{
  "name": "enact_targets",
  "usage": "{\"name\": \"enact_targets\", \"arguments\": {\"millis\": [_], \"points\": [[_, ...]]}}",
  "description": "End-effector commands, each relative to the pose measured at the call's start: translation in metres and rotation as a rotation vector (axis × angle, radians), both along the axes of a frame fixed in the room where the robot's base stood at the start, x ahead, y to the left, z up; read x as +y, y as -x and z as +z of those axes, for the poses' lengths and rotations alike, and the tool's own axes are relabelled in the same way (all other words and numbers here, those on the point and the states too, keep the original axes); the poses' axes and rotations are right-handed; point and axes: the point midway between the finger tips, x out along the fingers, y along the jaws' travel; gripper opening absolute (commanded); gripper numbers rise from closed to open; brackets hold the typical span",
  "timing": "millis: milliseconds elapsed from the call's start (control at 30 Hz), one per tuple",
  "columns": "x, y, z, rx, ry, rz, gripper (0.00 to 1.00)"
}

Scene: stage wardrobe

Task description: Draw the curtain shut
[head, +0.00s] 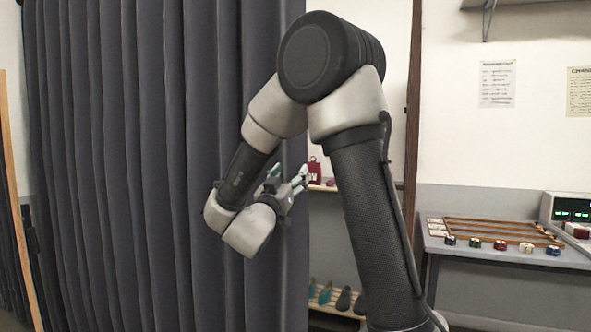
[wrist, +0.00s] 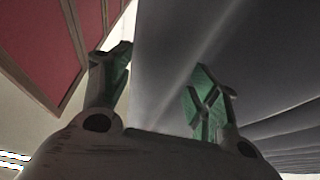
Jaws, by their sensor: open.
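The dark grey pleated curtain (head: 150,130) hangs across the left and middle of the head view, its right edge just left of my upright arm link. The opening right of that edge is uncovered. My gripper (head: 288,173) is open near this edge, at about mid-height of the view. In the wrist view, the green-padded fingers of my gripper (wrist: 160,88) stand apart. The curtain (wrist: 265,55) fills the right side there, and its edge shows between the fingers. I cannot tell whether the fingers touch the cloth. My arm hides part of the opening.
Behind the opening, a shelf holds a red tagged item (head: 314,170), with several shoe-like items (head: 343,300) below. A wooden post (head: 412,110) stands right of the opening. A grey table (head: 470,255) at right carries a wooden rack, several small coloured items and a device (head: 567,212).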

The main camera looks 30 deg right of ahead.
Motion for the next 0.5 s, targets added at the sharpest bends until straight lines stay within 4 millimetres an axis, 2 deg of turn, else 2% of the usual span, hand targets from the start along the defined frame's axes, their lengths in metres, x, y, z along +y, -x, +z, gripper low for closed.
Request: {"name": "enact_targets", "arguments": {"millis": [200, 500], "points": [[-0.025, -0.019, 0.013, 0.0, -0.001, -0.002, 0.61], [-0.032, -0.025, 0.017, 0.001, 0.0, 0.002, 0.61]]}}
